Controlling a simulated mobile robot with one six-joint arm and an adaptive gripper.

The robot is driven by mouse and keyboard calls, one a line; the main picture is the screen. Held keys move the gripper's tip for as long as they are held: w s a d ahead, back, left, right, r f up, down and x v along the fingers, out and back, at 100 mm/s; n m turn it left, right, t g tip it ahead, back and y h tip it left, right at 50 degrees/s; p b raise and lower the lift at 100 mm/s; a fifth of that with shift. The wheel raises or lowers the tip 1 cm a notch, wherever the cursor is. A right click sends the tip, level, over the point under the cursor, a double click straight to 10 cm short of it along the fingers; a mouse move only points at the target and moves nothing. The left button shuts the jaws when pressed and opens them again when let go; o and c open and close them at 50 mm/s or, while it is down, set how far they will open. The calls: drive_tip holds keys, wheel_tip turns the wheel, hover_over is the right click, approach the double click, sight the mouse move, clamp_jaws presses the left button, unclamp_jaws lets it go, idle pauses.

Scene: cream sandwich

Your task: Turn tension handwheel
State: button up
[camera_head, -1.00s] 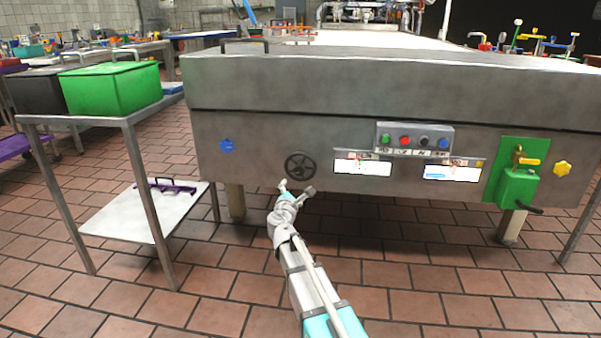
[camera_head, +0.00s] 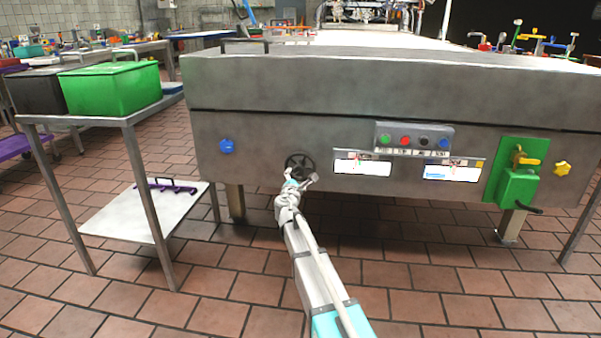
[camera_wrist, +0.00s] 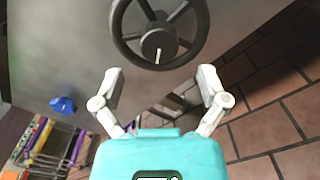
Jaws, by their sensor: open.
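The tension handwheel (camera_head: 300,166) is a dark spoked wheel low on the front face of the grey metal machine (camera_head: 260,130). In the wrist view the handwheel (camera_wrist: 160,38) fills the top middle, with a dark hub that bears a white mark. My gripper (camera_head: 301,180) is just in front of the wheel's lower part in the head view. In the wrist view my gripper (camera_wrist: 160,82) is open and empty, its two fingers spread below the wheel's rim, one to each side. I cannot tell whether either finger touches the rim.
A blue knob (camera_head: 227,146) sits left of the wheel. A panel with several coloured buttons (camera_head: 413,138), two white labels and a green box with a crank (camera_head: 517,186) lie to the right. A metal cart (camera_head: 130,118) with a green bin (camera_head: 110,88) stands at left.

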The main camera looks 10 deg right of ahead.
sight(298, 172)
drive_tip(key=shift+x, duration=2.8)
drive_tip(key=c, duration=1)
drive_tip(key=shift+d, duration=0.5)
drive_tip(key=shift+c, duration=0.7)
drive_tip(key=shift+a, duration=0.35)
drive_tip(key=shift+m, duration=0.3)
drive_tip(key=shift+s+a+m, duration=0.1)
drive_tip(key=shift+a+m, duration=0.1)
drive_tip(key=shift+m, duration=2.6)
